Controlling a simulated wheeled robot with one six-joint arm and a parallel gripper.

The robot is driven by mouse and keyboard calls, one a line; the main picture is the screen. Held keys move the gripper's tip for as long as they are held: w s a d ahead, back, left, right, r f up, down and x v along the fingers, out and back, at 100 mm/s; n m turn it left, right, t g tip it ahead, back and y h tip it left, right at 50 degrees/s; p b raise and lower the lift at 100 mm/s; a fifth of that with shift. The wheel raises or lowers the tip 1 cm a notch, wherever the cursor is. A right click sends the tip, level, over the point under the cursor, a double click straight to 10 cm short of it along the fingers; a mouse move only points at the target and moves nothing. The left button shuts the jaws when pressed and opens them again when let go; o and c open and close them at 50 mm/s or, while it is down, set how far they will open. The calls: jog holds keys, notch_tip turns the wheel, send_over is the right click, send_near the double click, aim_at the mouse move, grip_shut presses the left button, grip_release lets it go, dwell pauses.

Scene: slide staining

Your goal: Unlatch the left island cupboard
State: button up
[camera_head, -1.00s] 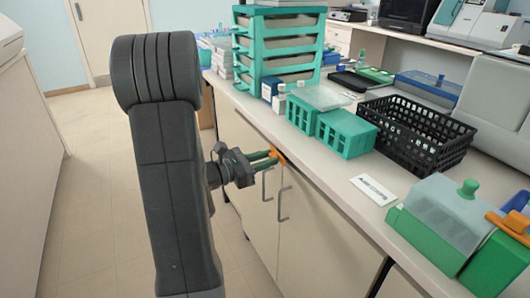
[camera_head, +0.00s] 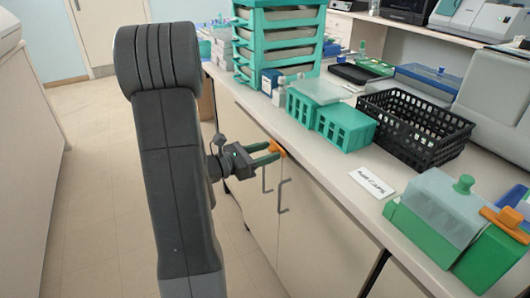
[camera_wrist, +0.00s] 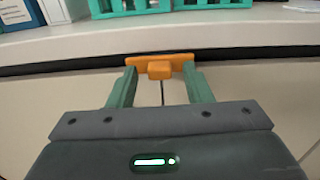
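The left island cupboard (camera_head: 254,208) has two cream doors with grey bar handles (camera_head: 283,196), both shut. An orange latch (camera_head: 276,148) sits at the top of the doors, just under the counter edge, across the seam between them. It also shows in the wrist view (camera_wrist: 160,68), with a small raised knob in its middle. My gripper (camera_head: 270,154) is at the latch, and its green fingers (camera_wrist: 152,86) stand apart, one on each side of the knob. The fingers do not close on the knob. Whether the fingertips touch the latch plate is not clear.
The island counter (camera_head: 330,172) overhangs the doors. On it stand teal racks (camera_head: 345,128), a black basket (camera_head: 425,130), a white label card (camera_head: 372,184) and a green staining box (camera_head: 440,215) near the edge. The floor (camera_head: 95,200) to the left is clear.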

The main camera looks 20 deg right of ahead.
jog(key=shift+a, duration=0.15)
jog(key=s+a+p, duration=0.1)
jog(key=a, duration=1.2)
jog(key=shift+a, duration=0.25)
jog(key=shift+d, duration=0.15)
jog(key=shift+w+d+b, duration=0.15)
jog(key=shift+w+d, duration=0.05)
jog(key=shift+d, duration=2.05)
jog(key=shift+w+d+b, duration=0.15)
jog(key=shift+d+b, duration=0.05)
jog(key=shift+d, duration=2.05)
jog(key=shift+w+d+b, duration=0.15)
jog(key=shift+w+d, duration=0.05)
jog(key=shift+d, duration=2.05)
jog(key=shift+a, duration=0.1)
